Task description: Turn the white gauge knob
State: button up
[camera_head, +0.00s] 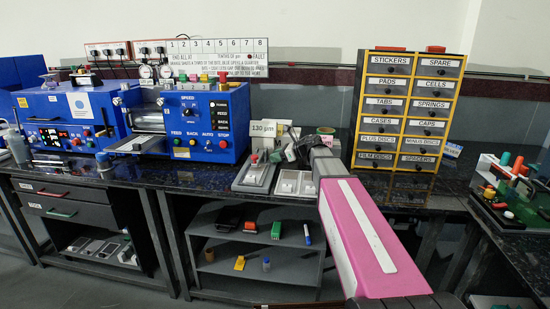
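Two small round gauges with white faces stand on top of the blue roller machine (195,128), the left gauge (146,72) beside the right gauge (166,71). A white knob on them is too small to make out for sure. My pink arm reaches in from the lower right. My gripper (279,155) is at its far end, over the bench right of the blue machine, near the "130 µm" sign (264,128). It is apart from the gauges. Its fingers are small and dark against the clutter, so their opening is unclear.
Grey trays (254,178) lie on the dark bench below my gripper. A yellow-framed drawer cabinet (409,110) stands to the right. A second blue machine (70,115) is at left. A white numbered board (218,52) rises behind the gauges. Colored blocks sit on the roller machine's top.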

jog(key=shift+w+a+f, duration=0.1)
jog(key=shift+a+f, duration=0.05)
jog(key=shift+a, duration=0.15)
grip_shut()
jog(key=shift+m+t, duration=0.7)
jog(key=shift+t, duration=0.1)
grip_release()
